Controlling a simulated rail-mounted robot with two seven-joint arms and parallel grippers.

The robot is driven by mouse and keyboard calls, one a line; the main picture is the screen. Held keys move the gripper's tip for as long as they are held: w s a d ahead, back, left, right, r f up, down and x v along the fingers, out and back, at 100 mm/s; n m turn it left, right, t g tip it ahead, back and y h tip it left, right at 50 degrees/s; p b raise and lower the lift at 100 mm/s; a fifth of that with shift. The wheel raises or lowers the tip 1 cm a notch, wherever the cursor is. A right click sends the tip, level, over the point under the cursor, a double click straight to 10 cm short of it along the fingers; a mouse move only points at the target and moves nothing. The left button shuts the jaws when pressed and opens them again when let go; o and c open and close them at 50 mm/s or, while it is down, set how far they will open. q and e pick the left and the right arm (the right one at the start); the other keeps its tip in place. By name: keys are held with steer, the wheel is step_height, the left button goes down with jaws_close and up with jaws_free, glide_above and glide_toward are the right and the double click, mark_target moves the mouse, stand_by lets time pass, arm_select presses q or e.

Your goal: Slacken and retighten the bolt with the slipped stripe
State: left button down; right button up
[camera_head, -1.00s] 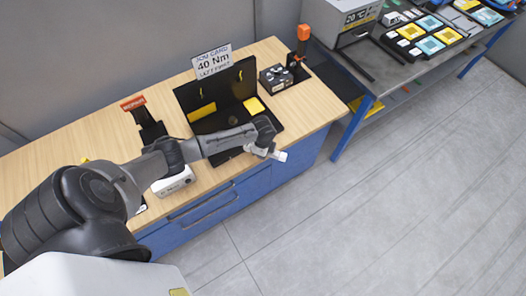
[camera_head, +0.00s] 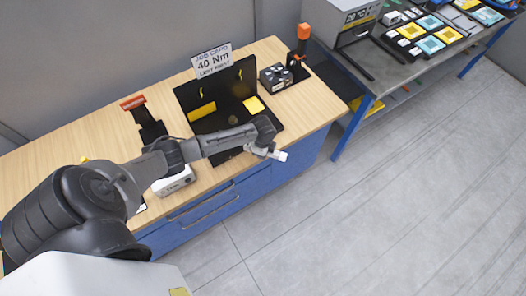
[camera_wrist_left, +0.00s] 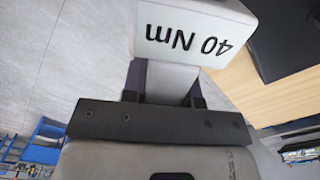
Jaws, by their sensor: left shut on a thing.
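My left gripper (camera_head: 270,152) reaches across the wooden bench and hangs near its front edge. It is shut on a white piece (camera_head: 281,156). In the left wrist view this white piece (camera_wrist_left: 195,32) reads "40 Nm", upside down, and sits between the fingers. A black block (camera_head: 275,77) with several small pale round parts, possibly bolts, stands at the bench's back right. Any stripes on it are too small to tell. A white job card (camera_head: 212,62) reading "40 Nm" stands at the back. My right gripper is not in view.
An open black case (camera_head: 187,97) with yellow pieces lies behind my left gripper. An orange-handled tool (camera_head: 303,34) stands upright at the far right corner. A red-topped black stand (camera_head: 133,102) and a white box (camera_head: 173,184) are left. The floor in front is clear.

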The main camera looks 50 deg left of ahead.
arm_select(q)
steer(key=shift+w+f, duration=0.1)
steer(key=shift+f, duration=0.2)
stand_by(0.4)
steer(key=shift+f+b, duration=0.35)
steer(key=shift+b, duration=0.1)
steer(key=shift+w+a+n, duration=0.3)
steer(key=shift+w+n, duration=0.1)
stand_by(0.6)
steer(key=shift+s+r, duration=0.1)
steer(key=shift+s+d+m+p, duration=0.25)
steer(key=shift+s+m+p, duration=0.05)
steer(key=shift+p, duration=0.2)
steer(key=shift+r, duration=0.1)
stand_by(0.3)
